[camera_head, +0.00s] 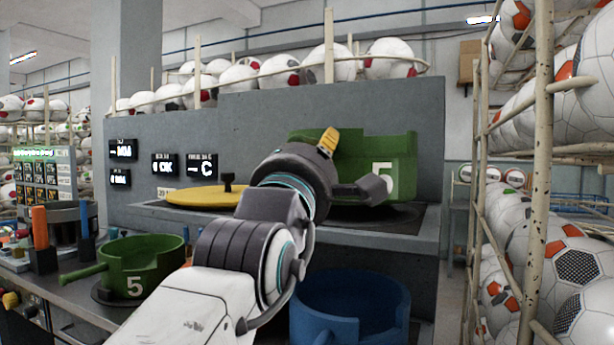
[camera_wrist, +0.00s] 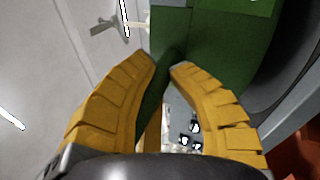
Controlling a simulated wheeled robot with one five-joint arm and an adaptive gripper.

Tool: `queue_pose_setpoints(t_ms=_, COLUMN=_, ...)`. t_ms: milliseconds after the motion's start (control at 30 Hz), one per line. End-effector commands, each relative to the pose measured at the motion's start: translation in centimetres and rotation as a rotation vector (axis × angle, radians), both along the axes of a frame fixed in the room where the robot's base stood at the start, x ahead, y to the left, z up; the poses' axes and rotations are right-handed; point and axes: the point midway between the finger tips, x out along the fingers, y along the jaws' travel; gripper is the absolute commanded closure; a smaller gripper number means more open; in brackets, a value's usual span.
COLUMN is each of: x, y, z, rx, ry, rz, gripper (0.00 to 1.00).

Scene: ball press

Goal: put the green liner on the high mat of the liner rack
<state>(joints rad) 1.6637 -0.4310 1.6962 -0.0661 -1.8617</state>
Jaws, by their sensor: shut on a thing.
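A large green liner (camera_head: 400,150) with a white 5 is at the upper right, over a dark round mat (camera_head: 405,220) on the high grey shelf. I cannot tell whether its base touches the mat. My gripper (camera_head: 328,142) is shut on this liner at its left side, and my arm hides part of it. In the wrist view the yellow fingers (camera_wrist: 163,68) close around a green part of the liner (camera_wrist: 175,25). A second green vessel (camera_head: 140,262), also marked 5 and with a handle, stands on a dark mat on the lower bench at left.
A yellow disc (camera_head: 200,193) with a black knob lies on the shelf left of my gripper. A blue vessel (camera_head: 350,308) stands below the shelf. A grey panel (camera_head: 240,130) rises behind. A ball rack (camera_head: 540,180) with a pale post closes off the right.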

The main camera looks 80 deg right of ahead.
Motion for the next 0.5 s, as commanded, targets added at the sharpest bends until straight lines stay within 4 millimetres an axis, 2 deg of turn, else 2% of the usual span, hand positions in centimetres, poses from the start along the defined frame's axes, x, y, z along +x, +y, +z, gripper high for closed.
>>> queue_pose_setpoints(t_ms=200, x=-0.3, y=0.6, z=-2.6, rx=-0.006, ry=0.001, rz=-0.012, gripper=1.0)
queue_pose_setpoints(t_ms=467, x=-0.4, y=0.7, z=-2.7, rx=-0.005, ry=0.002, rz=-0.014, gripper=1.0)
queue_pose_setpoints(t_ms=500, x=-0.4, y=0.5, z=-2.9, rx=0.004, ry=0.001, rz=-0.014, gripper=0.78)
